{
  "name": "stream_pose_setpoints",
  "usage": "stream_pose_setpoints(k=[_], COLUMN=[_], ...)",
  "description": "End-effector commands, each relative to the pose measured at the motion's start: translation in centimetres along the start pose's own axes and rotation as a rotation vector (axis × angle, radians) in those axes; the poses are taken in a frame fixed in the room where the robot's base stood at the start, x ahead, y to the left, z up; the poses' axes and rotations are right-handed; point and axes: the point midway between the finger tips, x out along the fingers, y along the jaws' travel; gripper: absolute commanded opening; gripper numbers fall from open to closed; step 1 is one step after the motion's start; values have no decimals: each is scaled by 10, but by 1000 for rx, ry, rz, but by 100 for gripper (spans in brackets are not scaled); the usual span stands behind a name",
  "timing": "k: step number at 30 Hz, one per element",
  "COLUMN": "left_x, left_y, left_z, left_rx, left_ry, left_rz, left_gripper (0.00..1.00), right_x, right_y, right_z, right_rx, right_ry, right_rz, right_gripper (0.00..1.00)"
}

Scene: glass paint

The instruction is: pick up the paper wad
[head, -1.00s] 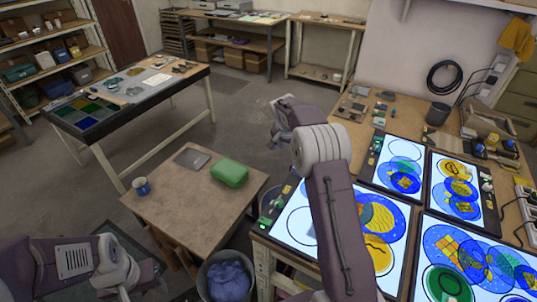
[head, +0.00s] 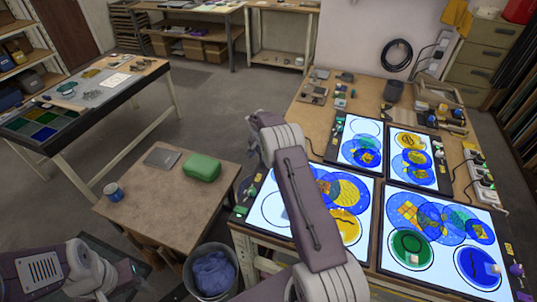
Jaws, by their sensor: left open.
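I cannot make out a paper wad with certainty.
A bin (head: 208,292) with a blue liner stands in front. Several lit panels cover the right bench (head: 300,120). Open floor lies behind.

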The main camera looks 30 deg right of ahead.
Motion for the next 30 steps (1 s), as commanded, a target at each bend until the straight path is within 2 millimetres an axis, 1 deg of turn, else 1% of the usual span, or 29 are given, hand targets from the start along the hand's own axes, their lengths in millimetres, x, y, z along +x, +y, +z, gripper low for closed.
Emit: stream_pose_setpoints(k=[5,6,8,9,11,12,13,20,23,26,29,30], left_x=[0,0,0,0,0,0,0,1,3,8,13,16], left_y=[0,0,0,0,0,0,0,0,0,0,0,0], left_z=[0,0,0,0,0,0,0,0,0,1,1,2], left_rx=[0,0,0,0,0,0,0,0,0,0,0,0], left_ry=[0,0,0,0,0,0,0,0,0,0,0,0], left_rz=[0,0,0,0,0,0,0,0,0,0,0,0], left_gripper=[45,45,45,45,45,45,45,45,45,45,45,45], right_x=[1,1,1,1,1,1,0,0,-5,-17,-37,-42], right_y=[0,0,0,0,0,0,0,0,0,-1,-1,9], right_z=[0,0,0,0,0,0,0,0,-3,-8,-17,-17], right_rx=[0,0,0,0,0,0,0,0,0,1,2,3], right_ry=[1,1,1,1,1,1,1,1,2,4,6,3], right_rz=[-1,-1,-1,-1,0,0,0,-1,-1,-3,-4,-1], right_gripper=[67,62,45,34,17,6,3,3,3,3,3,3])
